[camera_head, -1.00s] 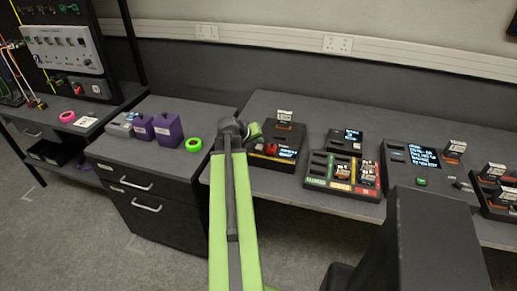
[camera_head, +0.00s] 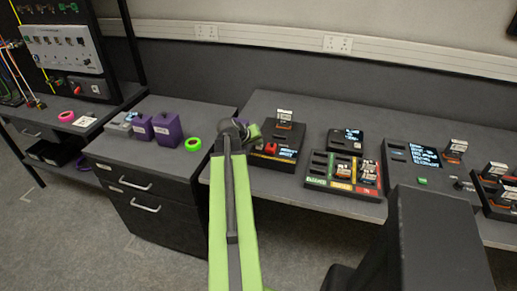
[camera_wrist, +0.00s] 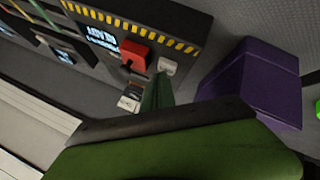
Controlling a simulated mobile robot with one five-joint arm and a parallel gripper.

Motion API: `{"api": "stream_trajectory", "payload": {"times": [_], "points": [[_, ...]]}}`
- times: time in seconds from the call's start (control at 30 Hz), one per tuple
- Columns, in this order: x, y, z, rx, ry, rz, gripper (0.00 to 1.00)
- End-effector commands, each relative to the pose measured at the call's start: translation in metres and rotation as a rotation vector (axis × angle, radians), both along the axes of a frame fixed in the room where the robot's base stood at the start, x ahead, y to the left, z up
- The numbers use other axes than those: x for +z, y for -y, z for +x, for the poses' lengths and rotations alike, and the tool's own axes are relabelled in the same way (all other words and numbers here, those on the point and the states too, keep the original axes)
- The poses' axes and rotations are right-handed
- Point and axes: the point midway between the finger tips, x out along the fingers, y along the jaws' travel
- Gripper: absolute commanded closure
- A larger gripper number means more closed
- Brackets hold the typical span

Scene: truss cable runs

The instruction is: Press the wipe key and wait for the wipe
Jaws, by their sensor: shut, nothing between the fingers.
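A black device with a yellow-and-black striped edge (camera_head: 275,158) stands at the left end of the right-hand bench. It carries a red key (camera_wrist: 136,55), a small pale grey button (camera_wrist: 167,66) and a lit display (camera_wrist: 102,38) that seems to read READY. I cannot tell which control is the wipe key. A labelled cartridge (camera_head: 284,115) stands upright at the device's back. My gripper (camera_head: 255,132) is at the device's left side; in the wrist view its green finger (camera_wrist: 156,95) points at the device near the grey button. It is shut and empty. Contact with the device cannot be seen.
A purple box (camera_wrist: 250,85) is beside the device in the wrist view. A slotted rack (camera_head: 343,170) with colored labels and a console (camera_head: 425,165) with a screen stand to the right. A green ring (camera_head: 193,144) lies on the drawer cabinet (camera_head: 150,200) at left.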

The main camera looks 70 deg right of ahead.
Motion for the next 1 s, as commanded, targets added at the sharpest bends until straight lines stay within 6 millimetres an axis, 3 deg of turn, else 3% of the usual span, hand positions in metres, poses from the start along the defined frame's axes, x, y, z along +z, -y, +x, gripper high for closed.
{"api": "stream_trajectory", "payload": {"times": [0.73, 1.0], "points": [[-0.006, 0.000, 0.000, 0.000, 0.000, 0.000, 1.00], [0.007, 0.000, 0.000, 0.001, 0.001, 0.001, 1.00]]}}
